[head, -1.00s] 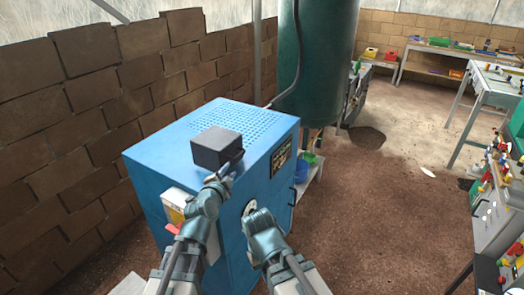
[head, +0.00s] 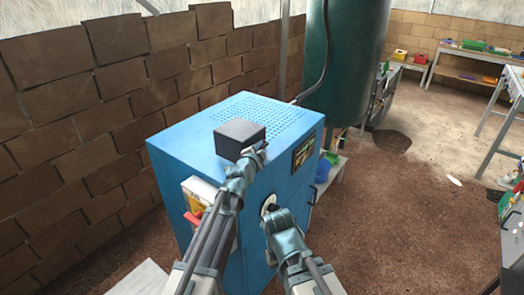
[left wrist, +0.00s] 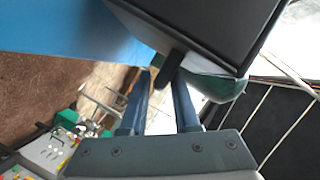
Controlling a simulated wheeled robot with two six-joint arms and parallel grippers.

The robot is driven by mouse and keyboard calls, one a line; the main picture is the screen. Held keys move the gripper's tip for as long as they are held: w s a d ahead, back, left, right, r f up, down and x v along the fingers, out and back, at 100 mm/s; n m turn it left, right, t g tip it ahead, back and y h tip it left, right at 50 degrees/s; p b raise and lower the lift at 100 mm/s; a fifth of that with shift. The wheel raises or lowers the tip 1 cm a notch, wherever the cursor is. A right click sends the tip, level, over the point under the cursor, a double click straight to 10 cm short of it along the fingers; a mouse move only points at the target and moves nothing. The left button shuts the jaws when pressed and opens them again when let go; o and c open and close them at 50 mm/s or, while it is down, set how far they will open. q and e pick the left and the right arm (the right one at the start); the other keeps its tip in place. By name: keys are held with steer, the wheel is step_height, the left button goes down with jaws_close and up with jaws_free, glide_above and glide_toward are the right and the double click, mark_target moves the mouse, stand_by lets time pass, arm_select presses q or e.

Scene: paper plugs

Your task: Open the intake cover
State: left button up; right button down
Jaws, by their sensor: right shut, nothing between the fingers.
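The intake cover appears to be the dark grey box (head: 238,136) on top of the blue machine cabinet (head: 180,150); it sits flat. My left gripper (head: 256,152) is at the box's front right edge. In the left wrist view, the box (left wrist: 205,25) fills the top, and a short black tab (left wrist: 171,72) sticks out from it. My left fingers (left wrist: 163,82) stand apart with the tab near their tips; I cannot tell whether they touch it. My right gripper (head: 270,206) is shut and empty by a pale round fitting on the cabinet front, which it partly hides.
A green tank (head: 345,60) stands behind the cabinet, with a dark hose beside it. A brick wall (head: 70,110) runs along the left. Open brown floor (head: 410,220) lies to the right.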

arm_select(q)
steer(key=shift+w+d+f, duration=0.1)
steer(key=shift+w+d, duration=0.05)
steer(key=shift+w, duration=0.3)
jaws_close()
stand_by(1.2)
